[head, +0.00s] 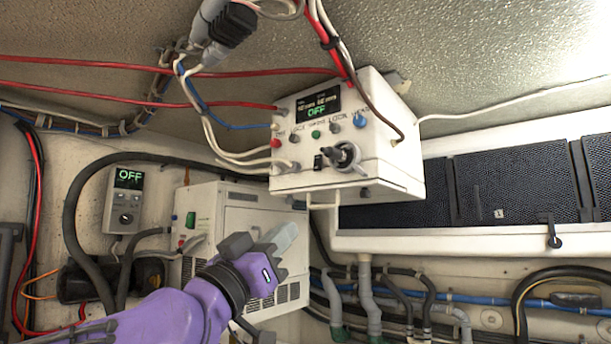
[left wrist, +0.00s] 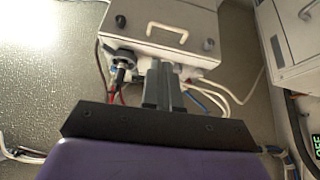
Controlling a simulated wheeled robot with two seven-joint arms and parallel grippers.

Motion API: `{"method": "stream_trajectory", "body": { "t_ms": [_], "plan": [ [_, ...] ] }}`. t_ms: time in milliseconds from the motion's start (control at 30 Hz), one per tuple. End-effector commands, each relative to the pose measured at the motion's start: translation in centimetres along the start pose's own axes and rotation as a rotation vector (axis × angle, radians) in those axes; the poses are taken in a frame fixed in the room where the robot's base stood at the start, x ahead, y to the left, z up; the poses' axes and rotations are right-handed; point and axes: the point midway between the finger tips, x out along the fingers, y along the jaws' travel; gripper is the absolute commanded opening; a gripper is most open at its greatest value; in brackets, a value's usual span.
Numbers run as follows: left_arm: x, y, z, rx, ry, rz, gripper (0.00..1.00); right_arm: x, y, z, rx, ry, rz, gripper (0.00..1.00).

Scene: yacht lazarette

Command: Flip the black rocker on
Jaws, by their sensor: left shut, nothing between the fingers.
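A white control box (head: 335,135) hangs under the ceiling in the middle of the head view, its display reading OFF. The small black rocker (head: 319,161) is low on its front face, just left of a large dark rotary knob (head: 343,156). My left gripper (head: 284,236) is shut and empty, below and a little left of the box, apart from the rocker. In the left wrist view the shut fingers (left wrist: 161,82) point toward the box (left wrist: 160,25), which appears upside down. I cannot make out the rocker there; the fingers may hide it. My right gripper is not in view.
Red, blue and white cables (head: 225,125) run into the box's left side. A white handle (head: 322,200) juts below it. A white unit (head: 235,212) stands behind my left arm. A grey wall controller (head: 125,200) also reads OFF. Dark mesh panels (head: 510,180) are at right.

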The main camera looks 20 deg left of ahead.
Motion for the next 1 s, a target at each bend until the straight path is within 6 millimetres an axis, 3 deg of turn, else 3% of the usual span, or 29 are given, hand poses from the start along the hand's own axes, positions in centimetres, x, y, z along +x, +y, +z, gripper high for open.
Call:
{"method": "stream_trajectory", "body": {
  "t_ms": [33,100,200,567,667,1000],
  "plan": [
    [-0.5,-0.1,-2.9,0.02,0.052,0.004,0.0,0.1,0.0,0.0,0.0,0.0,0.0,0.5],
    [-1.0,-0.2,-5.7,0.045,0.1,0.01,0.0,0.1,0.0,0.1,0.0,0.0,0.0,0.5],
    [-1.3,-0.1,-7.4,0.061,0.131,0.013,0.0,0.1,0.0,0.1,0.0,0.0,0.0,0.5],
    [-0.8,-0.1,-7.5,0.064,0.129,0.013,0.0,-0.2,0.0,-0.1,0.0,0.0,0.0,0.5],
    [0.6,0.0,-7.8,0.065,0.128,0.012,0.0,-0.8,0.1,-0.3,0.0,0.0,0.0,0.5],
    [8.1,0.0,-8.9,0.061,0.125,0.012,0.0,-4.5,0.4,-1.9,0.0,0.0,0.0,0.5]
  ]
}}
